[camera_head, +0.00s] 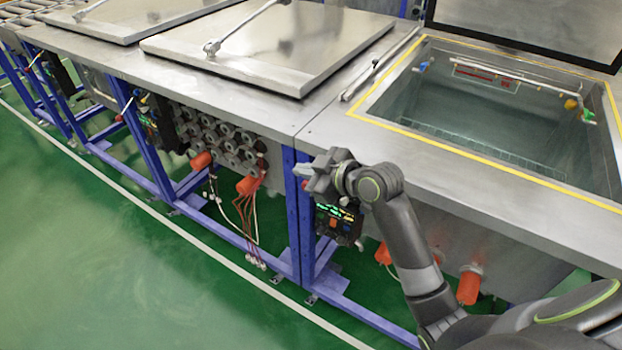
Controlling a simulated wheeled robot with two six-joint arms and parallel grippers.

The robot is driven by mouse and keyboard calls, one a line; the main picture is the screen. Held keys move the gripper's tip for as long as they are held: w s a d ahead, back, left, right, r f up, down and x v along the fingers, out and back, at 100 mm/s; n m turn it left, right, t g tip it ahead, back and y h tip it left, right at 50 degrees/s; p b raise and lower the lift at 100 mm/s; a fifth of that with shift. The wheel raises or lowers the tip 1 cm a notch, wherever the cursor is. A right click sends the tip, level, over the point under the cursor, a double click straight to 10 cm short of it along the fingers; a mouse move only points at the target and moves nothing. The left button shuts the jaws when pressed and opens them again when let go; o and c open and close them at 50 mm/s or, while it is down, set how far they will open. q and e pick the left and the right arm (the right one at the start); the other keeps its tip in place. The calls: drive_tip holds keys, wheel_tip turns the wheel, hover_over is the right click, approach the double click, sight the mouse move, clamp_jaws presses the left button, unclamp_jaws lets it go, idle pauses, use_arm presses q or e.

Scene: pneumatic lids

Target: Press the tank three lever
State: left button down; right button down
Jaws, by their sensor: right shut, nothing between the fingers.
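The tank at the right (440,137) is open, with a yellow-edged rim and its dark lid (530,30) raised behind it. My right gripper (299,171) is shut and empty, in front of the steel front edge near the blue leg left of this tank. A small red spot (305,184) shows just below the fingers; it may be part of a lever, mostly hidden by the gripper. I cannot tell whether the gripper touches it. A lever with a red tip (119,118) shows in front of the middle tank. My left gripper is out of view.
A control box with a lit display (338,222) hangs just below my right gripper. Closed steel lids (265,45) with handles cover the tanks to the left. Orange-capped fittings (248,185) and hoses hang beneath. The green floor (110,270) in front is clear.

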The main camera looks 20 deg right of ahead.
drive_tip(key=f, duration=0.1)
drive_tip(key=d+f, duration=0.1)
drive_tip(key=f, duration=0.1)
drive_tip(key=shift+w+d+f, duration=0.1)
drive_tip(key=shift+d+f, duration=0.15)
drive_tip(key=shift+f, duration=0.1)
